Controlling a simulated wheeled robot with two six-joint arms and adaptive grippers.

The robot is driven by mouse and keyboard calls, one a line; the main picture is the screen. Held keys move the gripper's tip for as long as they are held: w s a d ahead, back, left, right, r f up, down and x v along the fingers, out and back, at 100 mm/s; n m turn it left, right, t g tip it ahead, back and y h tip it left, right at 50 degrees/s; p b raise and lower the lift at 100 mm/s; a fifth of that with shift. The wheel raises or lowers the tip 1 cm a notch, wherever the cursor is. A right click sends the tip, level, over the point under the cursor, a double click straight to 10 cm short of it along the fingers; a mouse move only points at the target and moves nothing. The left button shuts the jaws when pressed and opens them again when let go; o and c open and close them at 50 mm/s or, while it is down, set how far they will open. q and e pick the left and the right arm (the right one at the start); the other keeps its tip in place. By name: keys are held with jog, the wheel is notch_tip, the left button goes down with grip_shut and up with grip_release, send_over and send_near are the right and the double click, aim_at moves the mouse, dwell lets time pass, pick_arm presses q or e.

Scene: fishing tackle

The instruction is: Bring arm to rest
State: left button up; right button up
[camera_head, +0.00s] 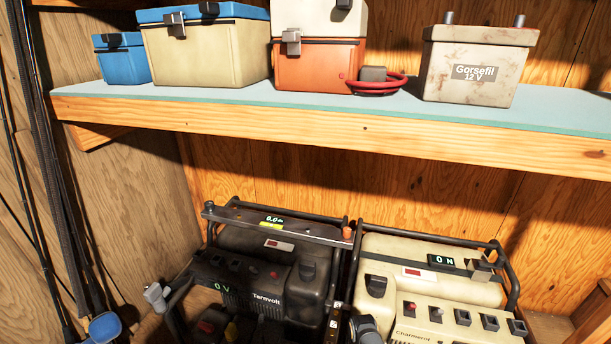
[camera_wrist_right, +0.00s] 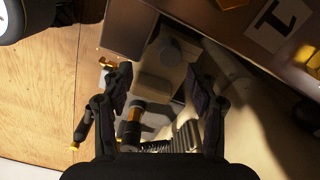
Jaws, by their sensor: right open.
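My right gripper (camera_wrist_right: 158,82) shows in the right wrist view with its two dark fingers apart. It is open and no object is held between them. Beyond the fingers are a grey blocky shape (camera_wrist_right: 160,62) and a small dark cylinder with an orange band (camera_wrist_right: 131,128). I cannot tell what these are, or how far they are from the fingertips. Neither gripper can be clearly made out in the head view, and my left gripper is in no view.
A shelf (camera_head: 300,112) holds tackle boxes, a red cable (camera_head: 376,86) and a battery (camera_head: 470,72). Below stand a dark generator (camera_head: 262,290) and a cream generator (camera_head: 455,312), side by side. Fishing rods (camera_head: 62,150) lean at the left wall.

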pick_arm(q)
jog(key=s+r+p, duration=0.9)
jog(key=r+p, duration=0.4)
jog(key=p, duration=0.4)
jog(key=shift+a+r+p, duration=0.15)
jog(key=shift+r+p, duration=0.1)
jog(key=shift+p, duration=0.1)
pick_arm(e)
jog(key=s+d+n, duration=0.4)
jog(key=s+n, duration=0.1)
jog(key=s, duration=0.8)
jog(key=s+d+n, duration=0.4)
jog(key=s+n, duration=0.2)
jog(key=s, duration=0.7)
jog(key=s+d+n+t, duration=0.1)
jog(key=s+d+n, duration=0.4)
jog(key=s, duration=0.8)
jog(key=shift+n+h, duration=0.4)
jog(key=shift+n, duration=0.1)
